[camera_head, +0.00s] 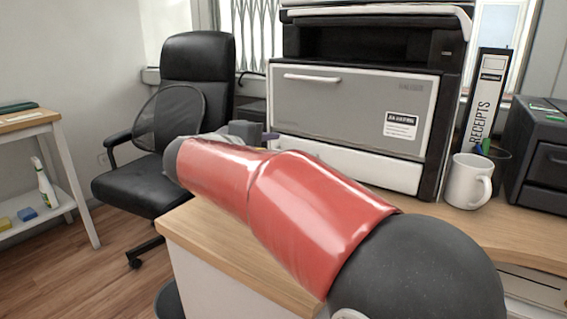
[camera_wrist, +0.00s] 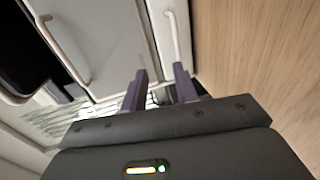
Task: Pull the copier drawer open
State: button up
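The copier (camera_head: 432,165) stands on the wooden counter, with a grey front panel (camera_head: 350,105) that has a white bar handle (camera_head: 312,77). Below it is a white drawer front (camera_head: 350,165), partly hidden by my arm; it looks shut. In the wrist view, a white bar handle (camera_wrist: 172,35) on the lower white front lies just beyond my fingertips, near the right finger. The upper panel's handle (camera_wrist: 62,48) shows farther left. My gripper (camera_wrist: 161,72) is open, its two purple fingers apart with nothing seen between them. In the head view my gripper (camera_head: 262,134) is at the copier's left lower corner, mostly hidden.
A black office chair (camera_head: 190,120) stands left of the counter (camera_head: 215,245). A side table (camera_head: 40,120) is at far left.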

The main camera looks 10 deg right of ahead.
jog(key=f+b, duration=0.1)
jog(key=w+f+b, duration=0.1)
jog(key=f, duration=0.1)
jog(key=shift+f, duration=0.25)
jog(key=shift+x, duration=4.05)
jog(key=shift+r, duration=0.1)
grip_shut()
jog(key=shift+a, duration=0.1)
